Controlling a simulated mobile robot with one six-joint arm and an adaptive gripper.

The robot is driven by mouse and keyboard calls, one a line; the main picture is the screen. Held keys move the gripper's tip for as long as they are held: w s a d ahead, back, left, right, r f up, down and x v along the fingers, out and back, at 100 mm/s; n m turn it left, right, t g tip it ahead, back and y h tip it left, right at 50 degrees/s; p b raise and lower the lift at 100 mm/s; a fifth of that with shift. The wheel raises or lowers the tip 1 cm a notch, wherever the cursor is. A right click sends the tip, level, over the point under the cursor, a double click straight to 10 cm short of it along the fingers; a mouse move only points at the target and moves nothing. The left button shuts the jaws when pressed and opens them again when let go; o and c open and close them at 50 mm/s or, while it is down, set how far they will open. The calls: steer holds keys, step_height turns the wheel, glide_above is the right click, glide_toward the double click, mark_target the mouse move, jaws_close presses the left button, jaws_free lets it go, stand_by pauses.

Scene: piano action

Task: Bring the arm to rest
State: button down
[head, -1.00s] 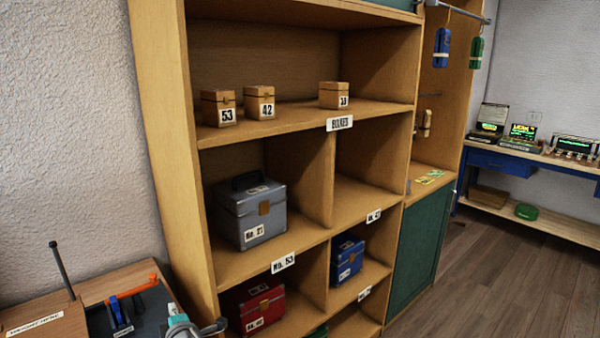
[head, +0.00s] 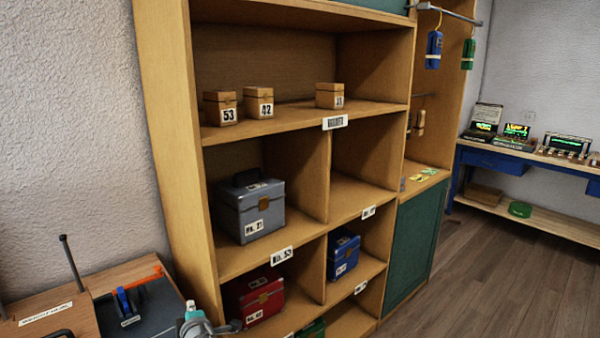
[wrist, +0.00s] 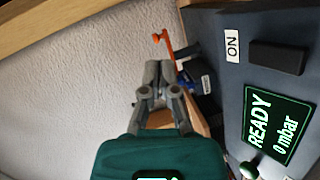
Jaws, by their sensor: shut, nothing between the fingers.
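My gripper (wrist: 158,72) shows in the wrist view with its grey fingers together and nothing between them. A dark green block-shaped body (wrist: 150,158) fills the bottom of that view, below the fingers. In the head view only a grey and teal piece of my arm (head: 197,322) shows at the bottom edge, by the bench; the fingertips cannot be made out there.
A bench (head: 115,272) with an orange-topped holder stands lower left, close to my arm. A wooden shelf unit (head: 170,150) with boxes and cases is beside it. A dark panel (wrist: 225,75) with a READY 0 mbar screen (wrist: 275,125) is right of my gripper. Open floor lies right.

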steer(key=w+d+f+m+g+h+p, duration=0.2)
steer(key=w+d+m+h, duration=0.3)
steer(key=d, duration=0.8)
steer(key=w+d+f+m+g+h+p, duration=0.1)
steer(key=d+f+m+g+h+p, duration=0.15)
steer(key=d+m, duration=0.7)
steer(key=s+d+m+g+p, duration=0.2)
steer(key=s+d+m+g, duration=0.1)
steer(key=d, duration=0.7)
steer(key=s+d+f+m+g+p, duration=0.1)
steer(key=s+d+m+g+p, duration=0.1)
steer(key=s+d+g, duration=0.4)
steer(key=s+d+m, duration=0.1)
steer(key=d, duration=0.4)
steer(key=shift+s+d+f, duration=0.15)
steer(key=shift+s+f, duration=0.05)
steer(key=shift+s, duration=0.05)
steer(key=shift+y, duration=0.25)
